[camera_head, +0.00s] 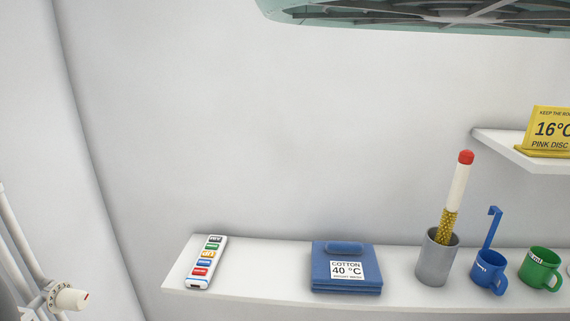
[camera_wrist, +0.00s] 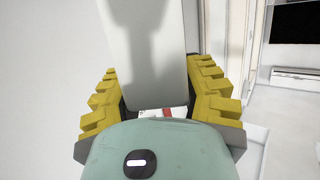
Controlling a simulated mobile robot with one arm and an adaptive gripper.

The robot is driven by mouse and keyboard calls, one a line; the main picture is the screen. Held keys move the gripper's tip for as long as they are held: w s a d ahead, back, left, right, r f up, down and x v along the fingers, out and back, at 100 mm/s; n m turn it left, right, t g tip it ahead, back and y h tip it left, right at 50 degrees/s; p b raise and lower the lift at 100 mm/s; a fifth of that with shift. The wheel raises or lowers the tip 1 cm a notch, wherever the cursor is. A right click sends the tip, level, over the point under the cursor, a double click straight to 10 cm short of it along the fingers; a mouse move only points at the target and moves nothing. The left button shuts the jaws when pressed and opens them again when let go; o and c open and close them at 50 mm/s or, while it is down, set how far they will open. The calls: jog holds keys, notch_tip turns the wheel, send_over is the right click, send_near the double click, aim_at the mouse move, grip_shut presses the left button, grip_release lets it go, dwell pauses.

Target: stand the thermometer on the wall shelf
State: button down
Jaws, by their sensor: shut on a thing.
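My gripper (camera_wrist: 153,67) shows in the wrist view, its two yellow ribbed fingers shut on a pale, flat, slab-like thing (camera_wrist: 158,35). This held thing is plain grey-white with a shadow across it; no scale shows, so I cannot tell from its face that it is the thermometer. A small white and red patch shows at its near end, partly hidden by my gripper's body. In the head view a long white shelf (camera_head: 240,287) runs along the wall, and a shorter, higher white shelf (camera_head: 503,151) is at the right. My gripper is not in the head view.
The long shelf holds a white strip with coloured buttons (camera_head: 206,262), a blue labelled block (camera_head: 346,272), a grey cup (camera_head: 436,262) with a red-topped stick (camera_head: 458,190), a blue mug (camera_head: 489,272) and a green mug (camera_head: 540,268). A yellow sign (camera_head: 552,128) stands on the higher shelf. Bare shelf lies between strip and block.

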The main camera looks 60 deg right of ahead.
jog(key=w+d+m+t+h+p, duration=0.1)
jog(key=w+d+m+t+h, duration=0.2)
jog(key=w+d+m+t, duration=0.55)
jog(key=w+d+f+m+t+h+p, duration=0.15)
jog(key=w+d+m+h, duration=0.35)
jog(key=d, duration=0.9)
jog(key=w+d+r+m+t+h+p, duration=0.1)
jog(key=w+d+m+t+h, duration=0.15)
jog(key=d+h, duration=0.75)
notch_tip(320, 180, up, 37)
jog(key=d+y+p, duration=0.3)
jog(key=y+p, duration=0.1)
jog(key=p, duration=3.4)
jog(key=s+f, duration=0.2)
jog(key=s, duration=0.5)
jog(key=shift+f, duration=0.15)
jog(key=shift+s+a, duration=0.1)
